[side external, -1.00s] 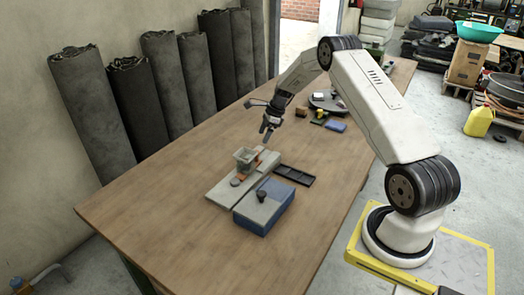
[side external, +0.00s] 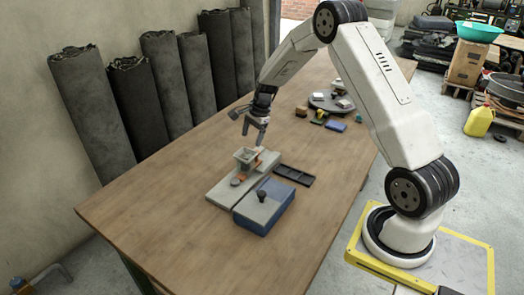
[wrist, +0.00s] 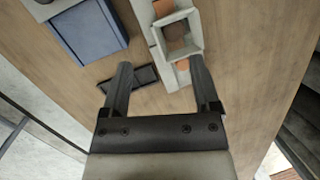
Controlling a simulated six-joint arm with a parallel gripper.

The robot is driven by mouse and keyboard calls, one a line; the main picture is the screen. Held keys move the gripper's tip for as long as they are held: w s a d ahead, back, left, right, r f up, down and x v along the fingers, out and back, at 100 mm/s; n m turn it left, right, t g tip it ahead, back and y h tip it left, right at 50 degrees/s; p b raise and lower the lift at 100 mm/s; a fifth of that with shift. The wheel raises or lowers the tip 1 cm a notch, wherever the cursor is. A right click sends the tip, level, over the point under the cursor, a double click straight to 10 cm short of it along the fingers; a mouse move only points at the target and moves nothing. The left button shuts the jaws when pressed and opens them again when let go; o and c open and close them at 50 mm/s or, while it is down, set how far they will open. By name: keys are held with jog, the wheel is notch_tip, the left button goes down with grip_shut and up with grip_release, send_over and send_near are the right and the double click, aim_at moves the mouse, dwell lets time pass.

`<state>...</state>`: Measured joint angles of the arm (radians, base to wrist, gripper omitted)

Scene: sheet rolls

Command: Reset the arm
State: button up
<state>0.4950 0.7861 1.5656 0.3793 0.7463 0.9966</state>
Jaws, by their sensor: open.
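My gripper (side external: 254,132) is open and empty above the table. It points down, just above and behind a small grey open box (side external: 245,156) on a grey board (side external: 226,188). In the wrist view, the two fingers of my gripper (wrist: 163,88) are spread wide with nothing between them. The grey box (wrist: 182,18) shows beyond the right finger, with brown or orange inside it. A blue box with a grey top and a black knob (side external: 266,228) sits in front of the board. It also shows in the wrist view (wrist: 92,30).
A black divided tray (side external: 295,175) lies right of the board. Small blocks, including a blue one (side external: 336,126), and a dark round turntable (side external: 325,104) are farther back. Dark sheet rolls (side external: 90,110) stand along the wall. The table's (side external: 150,205) left and front are clear.

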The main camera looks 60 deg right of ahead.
jog(key=s+a+r+n+h, duration=0.1)
jog(key=s+a+r+n, duration=0.2)
jog(key=s+a+n, duration=0.7)
jog(key=s+a+r+n+h, duration=0.1)
jog(key=s+a+r+n, duration=0.2)
jog(key=s+a+n, duration=0.7)
jog(key=shift+a, duration=0.45)
